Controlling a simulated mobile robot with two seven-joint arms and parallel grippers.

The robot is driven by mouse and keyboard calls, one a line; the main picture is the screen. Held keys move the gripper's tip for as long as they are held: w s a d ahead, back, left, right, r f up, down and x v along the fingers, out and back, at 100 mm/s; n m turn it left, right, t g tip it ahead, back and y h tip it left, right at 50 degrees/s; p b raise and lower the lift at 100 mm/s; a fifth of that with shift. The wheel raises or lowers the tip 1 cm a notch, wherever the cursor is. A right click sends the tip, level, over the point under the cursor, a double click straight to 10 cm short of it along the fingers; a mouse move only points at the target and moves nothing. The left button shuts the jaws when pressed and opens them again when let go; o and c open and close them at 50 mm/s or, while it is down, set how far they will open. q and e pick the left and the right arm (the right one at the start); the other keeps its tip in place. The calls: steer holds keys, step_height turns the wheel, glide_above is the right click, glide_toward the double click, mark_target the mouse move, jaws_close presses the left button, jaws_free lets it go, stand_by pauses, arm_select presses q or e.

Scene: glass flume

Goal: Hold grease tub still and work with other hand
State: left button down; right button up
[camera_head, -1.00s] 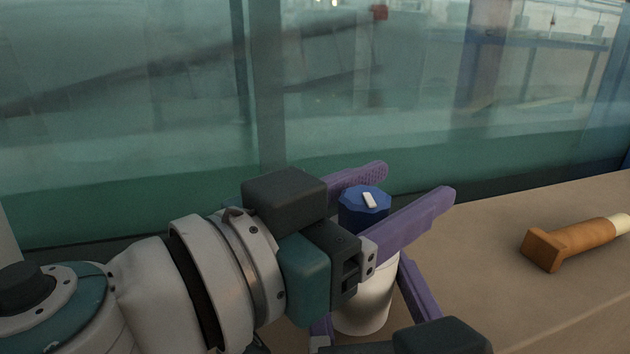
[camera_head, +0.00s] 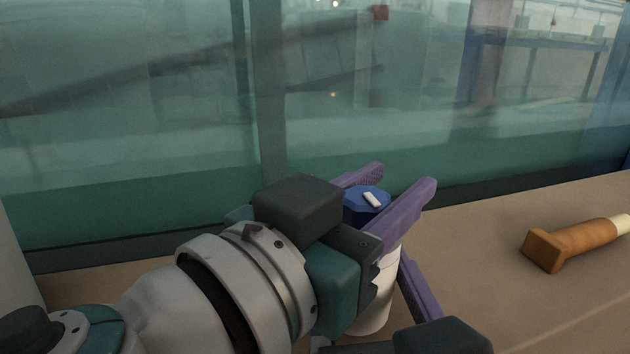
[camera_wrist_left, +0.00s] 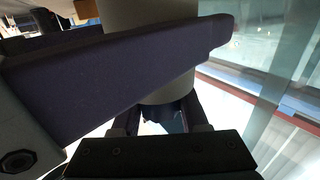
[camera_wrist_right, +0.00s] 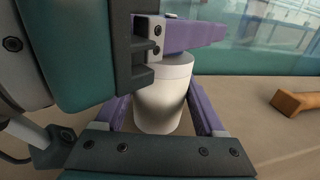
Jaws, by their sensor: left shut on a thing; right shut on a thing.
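The grease tub is a white cylinder (camera_head: 375,308) with a blue, many-sided lid (camera_head: 355,210) that has a white mark on top. It stands upright on the bench. My left gripper (camera_head: 402,182) comes in from the left, with its purple fingers shut on the lid from both sides. My right gripper (camera_wrist_right: 160,103) is shut on the white body, one finger on each side, lower down; the body shows between its fingers in the right wrist view. In the left wrist view a dark finger covers much of the grey-looking tub (camera_wrist_left: 150,14).
A wooden-brown tool with a cream end (camera_head: 570,245) lies on the bench to the right, clear of both grippers. The brown bench top (camera_head: 500,290) is otherwise free there. A tall green-tinted glass wall (camera_head: 130,130) stands close behind the tub.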

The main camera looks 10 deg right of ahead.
arm_select(q)
steer(key=shift+w+n+t+y, duration=0.1)
steer(key=shift+n+t+y, duration=0.5)
steer(key=shift+t, duration=0.1)
steer(key=shift+a, duration=0.1)
steer(key=shift+c, duration=2.1)
jaws_free()
steer(key=shift+a, duration=0.1)
steer(key=v, duration=1.2)
